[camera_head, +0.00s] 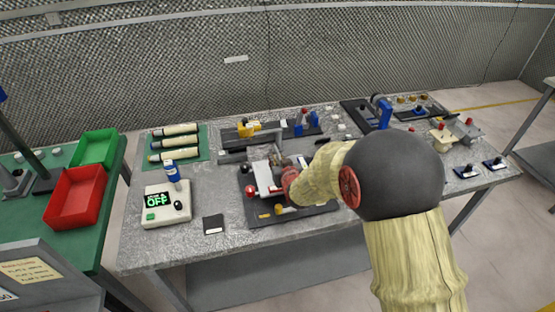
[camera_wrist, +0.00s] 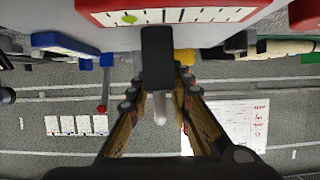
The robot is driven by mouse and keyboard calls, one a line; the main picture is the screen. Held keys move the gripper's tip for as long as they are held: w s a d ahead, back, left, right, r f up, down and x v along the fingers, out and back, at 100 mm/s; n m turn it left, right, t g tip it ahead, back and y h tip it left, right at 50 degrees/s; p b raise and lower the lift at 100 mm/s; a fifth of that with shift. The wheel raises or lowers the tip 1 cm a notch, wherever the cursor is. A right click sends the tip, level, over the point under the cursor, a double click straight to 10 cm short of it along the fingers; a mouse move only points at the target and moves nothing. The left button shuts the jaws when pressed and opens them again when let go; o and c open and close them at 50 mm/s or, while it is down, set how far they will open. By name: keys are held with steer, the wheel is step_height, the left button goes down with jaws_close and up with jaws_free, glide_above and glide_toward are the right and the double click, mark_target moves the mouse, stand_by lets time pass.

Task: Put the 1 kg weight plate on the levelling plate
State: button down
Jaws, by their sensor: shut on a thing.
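My gripper (camera_wrist: 158,82) is shut on a black block-like thing (camera_wrist: 157,48), seen close up in the wrist view. A pale rounded stub shows below it, between the fingers. I cannot read a marking, so I cannot tell whether this is the 1 kg weight plate. In the head view my gripper (camera_head: 278,168) is over the middle of the table, partly hidden by my arm. Beneath it lies a dark plate (camera_head: 305,213) with a red knob (camera_head: 250,192) and a yellow knob (camera_head: 278,209), which looks like the levelling plate. A white piece (camera_head: 263,177) shows above it.
A white box with a green OFF display (camera_head: 166,209) stands left on the grey table (camera_head: 215,255). A green mat (camera_head: 203,144) holds cylinders behind it. Fixtures crowd the back edge and right side. A red bin (camera_head: 75,197) and green bin (camera_head: 96,149) stand far left.

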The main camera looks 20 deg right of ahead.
steer(key=c, duration=1.6)
jaws_free()
steer(key=shift+r+p, duration=0.2)
steer(key=shift+p, duration=0.1)
steer(key=s+r+g+p, duration=0.1)
steer(key=s+r+g, duration=0.1)
steer(key=s+r, duration=0.65)
steer(key=s+r+g+p, duration=0.15)
steer(key=s+r, duration=0.45)
steer(key=s, duration=0.6)
steer(key=s+r+g, duration=0.1)
steer(key=s, duration=0.5)
steer(key=s+r+g, duration=0.2)
steer(key=s, duration=0.5)
steer(key=s+r+g, duration=0.1)
steer(key=s, duration=0.6)
steer(key=shift+s+r+g, duration=0.25)
